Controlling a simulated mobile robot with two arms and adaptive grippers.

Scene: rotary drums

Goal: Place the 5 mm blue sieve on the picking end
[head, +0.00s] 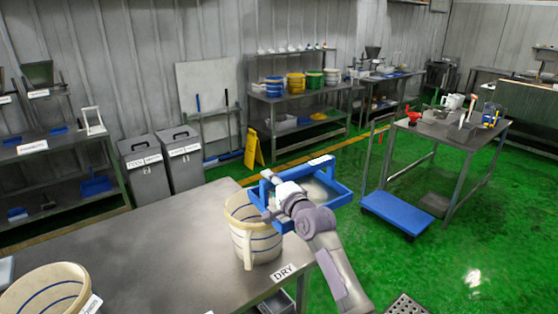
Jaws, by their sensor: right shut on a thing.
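A blue-framed sieve (339,193) with a pale mesh shows in the middle of the head view. My right gripper (272,197) is shut on the blue sieve at its left side, and the arm covers part of the frame. The sieve is held up near the far right corner of the metal table (150,235), partly past its edge. A white label sits on its far rim. A "DRY" label (284,272) is on the table's front right edge. I cannot make out a 5 mm marking. My left gripper is not in view.
A cream bucket with blue stripes (255,240) stands on the table just below the sieve. Another striped bucket (45,292) is at the bottom left. A blue trolley (397,214) and a tool table (455,133) stand to the right.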

